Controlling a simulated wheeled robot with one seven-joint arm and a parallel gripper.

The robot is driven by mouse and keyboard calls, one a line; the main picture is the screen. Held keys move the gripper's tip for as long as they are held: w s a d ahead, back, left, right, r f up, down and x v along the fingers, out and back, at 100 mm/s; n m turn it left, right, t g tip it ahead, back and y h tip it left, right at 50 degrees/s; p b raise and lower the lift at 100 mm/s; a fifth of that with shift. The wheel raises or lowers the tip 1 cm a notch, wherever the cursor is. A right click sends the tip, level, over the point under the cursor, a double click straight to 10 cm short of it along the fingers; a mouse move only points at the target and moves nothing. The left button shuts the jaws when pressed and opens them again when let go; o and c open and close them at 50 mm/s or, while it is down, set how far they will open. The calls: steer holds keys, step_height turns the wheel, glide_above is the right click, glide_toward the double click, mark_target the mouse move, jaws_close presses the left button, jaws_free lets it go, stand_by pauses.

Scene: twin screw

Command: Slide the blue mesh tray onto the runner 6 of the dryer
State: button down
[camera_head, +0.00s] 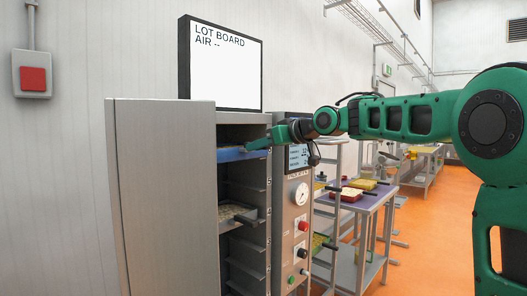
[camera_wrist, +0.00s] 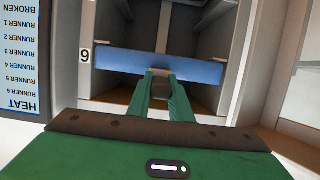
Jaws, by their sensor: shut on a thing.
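The blue mesh tray (camera_head: 232,155) is at the top of the open dryer (camera_head: 165,200), level and partly inside the upper bay. In the wrist view its blue front wall (camera_wrist: 118,62) spans most of the bay's width. In the head view my gripper (camera_head: 268,142) reaches in from the right. A number label (camera_wrist: 85,56) beside the bay reads as a 6 turned upside down. The runner under the tray is hidden, so I cannot tell its seating.
A second tray (camera_head: 238,216) with pale contents sits lower in the dryer, jutting out. The control panel (camera_head: 297,190) with gauge and knobs stands right of the opening. A purple-topped table (camera_head: 362,203) holds red and yellow trays further right. The lot board (camera_head: 222,75) stands above.

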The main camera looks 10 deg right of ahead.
steer(key=shift+w+a+r, duration=0.1)
steer(key=shift+w+a, duration=0.75)
steer(key=shift+w, duration=0.3)
steer(key=shift+w+a, duration=0.8)
steer(key=shift+w, duration=0.3)
steer(key=shift+f, duration=0.6)
stand_by(0.4)
steer(key=c, duration=1.5)
jaws_free()
steer(key=shift+s+d, duration=0.1)
steer(key=v, duration=1)
steer(key=shift+s+d+r, duration=0.15)
steer(key=shift+s, duration=0.05)
